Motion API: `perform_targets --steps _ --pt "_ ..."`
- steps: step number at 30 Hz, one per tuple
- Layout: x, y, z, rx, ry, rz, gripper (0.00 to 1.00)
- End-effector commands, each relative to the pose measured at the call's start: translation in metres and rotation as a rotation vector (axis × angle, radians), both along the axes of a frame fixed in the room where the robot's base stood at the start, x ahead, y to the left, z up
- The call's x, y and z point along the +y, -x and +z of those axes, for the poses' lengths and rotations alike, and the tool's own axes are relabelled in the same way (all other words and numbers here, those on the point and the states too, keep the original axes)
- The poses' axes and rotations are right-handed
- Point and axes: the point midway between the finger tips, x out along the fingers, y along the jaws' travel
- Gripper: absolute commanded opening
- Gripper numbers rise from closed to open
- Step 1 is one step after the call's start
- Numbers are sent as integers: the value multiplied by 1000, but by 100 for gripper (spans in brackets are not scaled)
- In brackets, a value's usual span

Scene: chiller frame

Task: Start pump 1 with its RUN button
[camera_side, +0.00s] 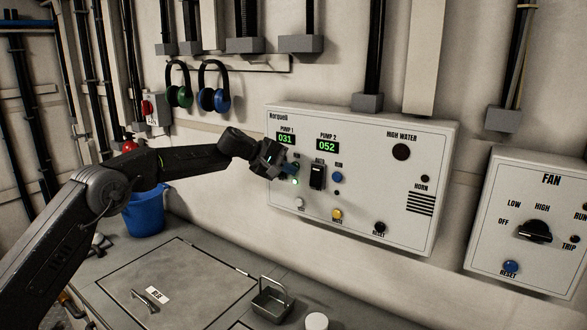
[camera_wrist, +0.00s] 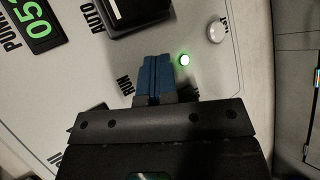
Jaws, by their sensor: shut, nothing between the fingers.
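The white pump panel (camera_side: 400,165) hangs on the wall with green displays for pump 1 (camera_side: 285,138) and pump 2 (camera_side: 327,146). My gripper (camera_side: 291,168) is shut and empty, its blue fingertips at the panel below the pump 1 display. In the wrist view the shut fingertips (camera_wrist: 155,62) point at the panel face beside a RUN label. The pump 1 RUN button is hidden behind the fingers; I cannot tell whether they touch it. A small green lamp (camera_wrist: 184,60) glows right beside the fingertips; it also shows in the side view (camera_side: 295,181).
A black selector switch (camera_side: 317,176) and the blue pump 2 button (camera_side: 338,177) are right of my gripper. Below are a white button (camera_side: 299,203), yellow button (camera_side: 337,214) and black RESET button (camera_side: 379,227). The fan box (camera_side: 530,215) is further right.

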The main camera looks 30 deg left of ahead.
Motion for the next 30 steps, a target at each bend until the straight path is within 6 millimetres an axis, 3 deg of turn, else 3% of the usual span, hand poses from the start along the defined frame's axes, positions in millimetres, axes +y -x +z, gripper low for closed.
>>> perform_targets --steps 9,21,30 --pt "0 15 0 0 0 1 0" --pt "0 18 0 0 0 0 0" --pt "0 44 1 0 0 1 0"
